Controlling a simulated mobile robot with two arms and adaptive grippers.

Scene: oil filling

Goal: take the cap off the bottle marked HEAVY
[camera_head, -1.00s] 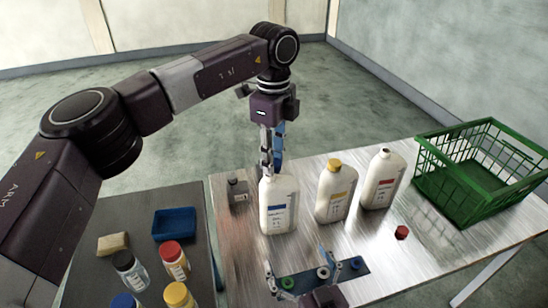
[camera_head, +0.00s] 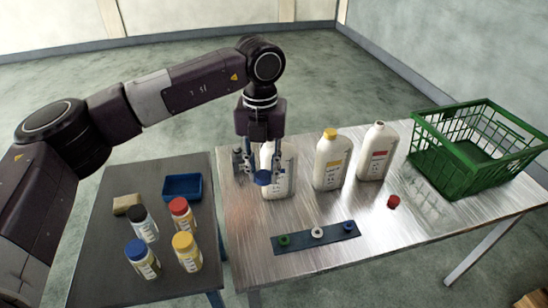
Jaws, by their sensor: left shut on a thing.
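My left gripper (camera_head: 262,172) comes down from above, shut on a blue cap (camera_head: 263,179). The cap is in front of the white bottle with the blue label (camera_head: 282,180), which the gripper partly hides; its mouth cannot be made out. The white bottle with the yellow label (camera_head: 329,165) stands upright to its right with a yellow cap (camera_head: 330,134) on. The white bottle with the red label (camera_head: 374,158) stands further right, its top uncapped. The word HEAVY cannot be read on any label. My right gripper is out of view.
A red cap (camera_head: 393,202) lies on the metal table (camera_head: 420,215). A dark strip with several coloured rings (camera_head: 317,236) lies at the front. A green basket (camera_head: 475,160) stands right. The left table holds small jars, a blue tray (camera_head: 182,187) and a sponge (camera_head: 127,203).

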